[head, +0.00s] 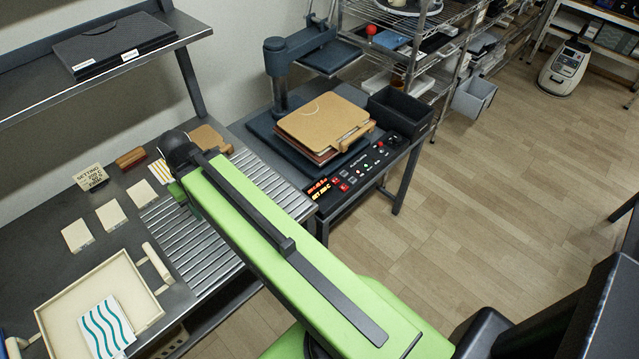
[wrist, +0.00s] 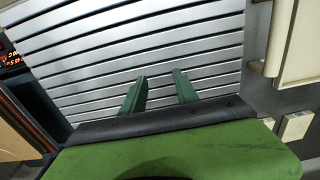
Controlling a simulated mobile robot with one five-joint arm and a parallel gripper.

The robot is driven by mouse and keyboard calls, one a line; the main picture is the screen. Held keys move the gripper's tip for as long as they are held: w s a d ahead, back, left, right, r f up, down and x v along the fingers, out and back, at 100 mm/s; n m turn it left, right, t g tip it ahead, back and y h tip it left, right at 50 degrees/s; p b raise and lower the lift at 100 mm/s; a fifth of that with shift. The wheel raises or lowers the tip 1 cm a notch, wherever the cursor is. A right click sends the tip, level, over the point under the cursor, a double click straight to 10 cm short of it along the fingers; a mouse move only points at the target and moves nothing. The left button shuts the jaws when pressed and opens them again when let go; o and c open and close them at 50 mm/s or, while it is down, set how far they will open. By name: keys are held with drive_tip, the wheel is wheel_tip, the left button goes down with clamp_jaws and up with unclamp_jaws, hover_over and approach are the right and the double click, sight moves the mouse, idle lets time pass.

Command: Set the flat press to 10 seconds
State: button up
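The flat press (head: 290,62) stands on a dark table right of my arm in the head view, with its upper plate swung above and behind the base. Its control panel (head: 353,174) has red lit digits, red buttons, green lights and a dark knob. The digits are too small to read surely. A corner of the lit display (wrist: 11,60) shows at the left edge of the wrist view. My gripper (wrist: 160,83) is open and empty over a slatted metal roller surface (wrist: 130,50).
A tan board stack (head: 323,122) lies on the press bed, with a black bin (head: 399,113) to its right. A cream tray (head: 153,307) with a wavy-patterned sheet, several pale tiles and a setting card (head: 91,178) are at left.

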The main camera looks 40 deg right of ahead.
clamp_jaws()
idle(1.8)
